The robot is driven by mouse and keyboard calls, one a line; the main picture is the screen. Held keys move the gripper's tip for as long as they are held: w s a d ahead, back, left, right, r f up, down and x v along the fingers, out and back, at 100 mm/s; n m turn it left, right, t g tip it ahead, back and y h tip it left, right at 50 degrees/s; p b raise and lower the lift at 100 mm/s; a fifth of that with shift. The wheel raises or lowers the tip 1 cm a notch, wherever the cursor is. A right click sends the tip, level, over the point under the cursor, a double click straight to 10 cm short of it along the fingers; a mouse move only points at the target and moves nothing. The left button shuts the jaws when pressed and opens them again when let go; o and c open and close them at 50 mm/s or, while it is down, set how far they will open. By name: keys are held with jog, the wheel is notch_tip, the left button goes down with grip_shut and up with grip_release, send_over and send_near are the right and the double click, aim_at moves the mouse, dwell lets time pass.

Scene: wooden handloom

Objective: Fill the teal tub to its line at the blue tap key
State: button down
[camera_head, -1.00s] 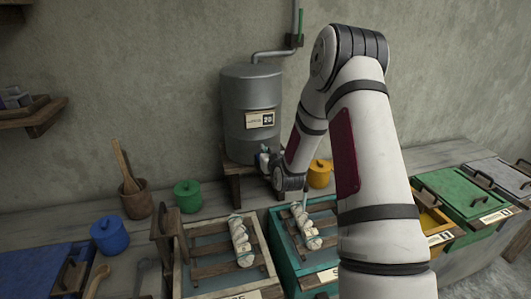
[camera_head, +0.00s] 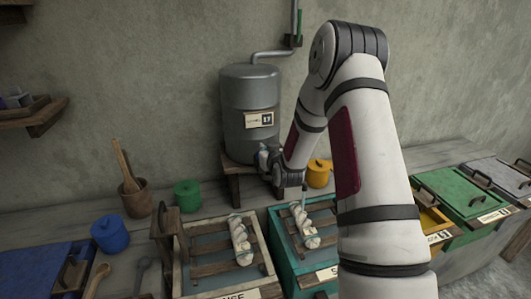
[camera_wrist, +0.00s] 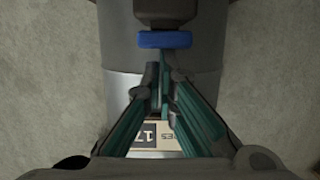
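The teal tub (camera_head: 283,263) stands on the bench below the arm, with a pale twisted bundle (camera_head: 304,226) on its slatted top. A thin pale vertical streak above it looks like water. The tub's line and water level are not clear. The blue tap key (camera_wrist: 165,40) is in the wrist view, in front of the grey tank (camera_head: 250,100). My gripper (camera_wrist: 164,76) is close to it; its fingers are nearly together and appear closed on a narrow part just below the blue bar. In the head view my wrist partly hides the tap.
The tank's label (camera_head: 260,119) appears to read 17. A wooden-framed tub (camera_head: 206,268) with a similar bundle stands left of the teal tub. Blue (camera_head: 110,234), green (camera_head: 188,195) and yellow (camera_head: 319,173) pots stand nearby. Yellow, green and grey lidded bins fill the right.

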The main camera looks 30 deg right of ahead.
notch_tip(320, 180, up, 4)
jog(key=shift+f, duration=0.25)
jog(key=v, duration=0.9)
jog(key=shift+s, duration=0.4)
jog(key=shift+a, duration=0.1)
jog(key=s+a+r+n+g+y, duration=0.2)
jog(key=s+a+r+g, duration=0.2)
jog(key=s+a+r, duration=0.6)
jog(key=s+a+r+g, duration=0.1)
jog(key=s+a, duration=0.3)
jog(key=s, duration=0.3)
jog(key=s+a+r+g+y, duration=0.1)
jog(key=s+a+r+g, duration=0.1)
jog(key=s, duration=0.6)
jog(key=s+a+r+n+g+y, duration=0.1)
jog(key=s+a+r, duration=0.1)
jog(key=s+a, duration=0.3)
jog(key=s, duration=0.3)
jog(key=shift+a+g, duration=0.3)
jog(key=shift+g, duration=0.1)
